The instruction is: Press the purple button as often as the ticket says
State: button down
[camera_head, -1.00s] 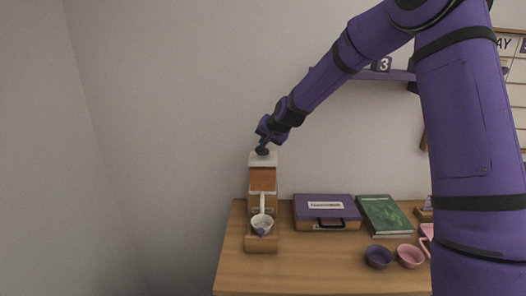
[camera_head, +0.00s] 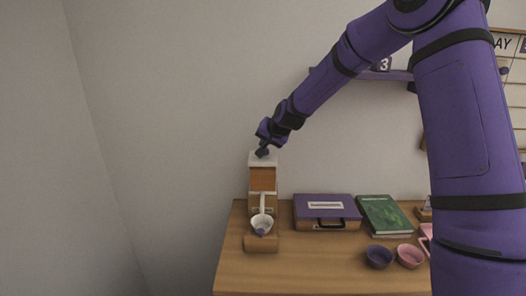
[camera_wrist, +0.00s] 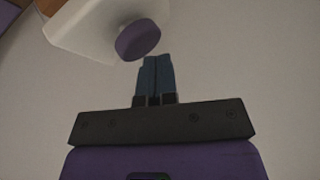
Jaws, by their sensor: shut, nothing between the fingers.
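The purple button (camera_wrist: 138,39) is a round knob on the white top (camera_wrist: 85,28) of the coffee machine in the wrist view. My gripper (camera_wrist: 154,60) is shut and empty, its fingertips just beside the button's lower right edge in that view; I cannot tell whether they touch it. In the head view my gripper (camera_head: 262,153) is at the top of the machine (camera_head: 263,180) and hides the button. A white cup (camera_head: 262,223) sits at the front of the machine. A ticket cannot be made out; a shelf block (camera_head: 384,65) shows a "3".
The machine stands at the wooden table's (camera_head: 320,275) left end. To its right are a purple case (camera_head: 325,208), a green book (camera_head: 385,215), a purple bowl (camera_head: 379,257) and a pink bowl (camera_head: 410,256). A wall shelf (camera_head: 400,75) is partly behind my arm.

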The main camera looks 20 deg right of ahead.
jog(key=shift+f, duration=0.85)
dwell(1.0)
jog(key=shift+r, duration=1.25)
jog(key=shift+r, duration=2.5)
jog(key=shift+r, duration=0.15)
dwell(0.7)
jog(key=shift+r, duration=1.75)
